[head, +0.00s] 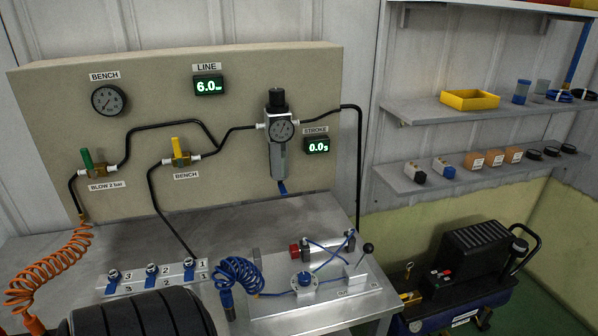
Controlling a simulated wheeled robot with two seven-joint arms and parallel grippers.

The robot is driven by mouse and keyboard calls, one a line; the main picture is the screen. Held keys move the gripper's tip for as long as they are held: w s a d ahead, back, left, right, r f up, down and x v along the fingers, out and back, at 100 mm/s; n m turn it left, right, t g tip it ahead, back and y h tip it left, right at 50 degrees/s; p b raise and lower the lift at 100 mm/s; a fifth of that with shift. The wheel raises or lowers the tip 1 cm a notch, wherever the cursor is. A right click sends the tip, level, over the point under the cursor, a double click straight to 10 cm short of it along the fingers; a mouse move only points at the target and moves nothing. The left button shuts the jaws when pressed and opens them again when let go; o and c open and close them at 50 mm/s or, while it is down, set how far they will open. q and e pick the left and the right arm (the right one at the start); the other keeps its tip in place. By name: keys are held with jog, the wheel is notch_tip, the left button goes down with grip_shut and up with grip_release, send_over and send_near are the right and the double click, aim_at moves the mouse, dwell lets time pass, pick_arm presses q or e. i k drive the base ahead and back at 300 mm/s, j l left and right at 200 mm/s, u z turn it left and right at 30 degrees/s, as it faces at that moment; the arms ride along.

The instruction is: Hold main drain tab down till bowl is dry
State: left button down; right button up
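The filter-regulator (279,128) hangs on the beige panel, with a black knob on top and a round gauge on its front. Its grey bowl (279,160) points down; I cannot tell whether there is water in it. A small blue piece (282,187) shows just under the bowl, close above the bench top. It may be the drain tab, but it is too small to be sure. The LINE display (208,86) reads 6.0 bar and the STROKE display (317,146) reads 0.0 s. Neither of my grippers is in view.
A hose manifold (150,278) and a plate with a lever (366,249) and blue tubes stand on the grey bench (235,221). An orange coiled hose (50,268) hangs at left. A compressor (463,270) stands at right, below shelves (440,112). The bench below the bowl looks clear.

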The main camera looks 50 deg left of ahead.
aim_at(283, 191)
jog(key=k+j, duration=0.75)
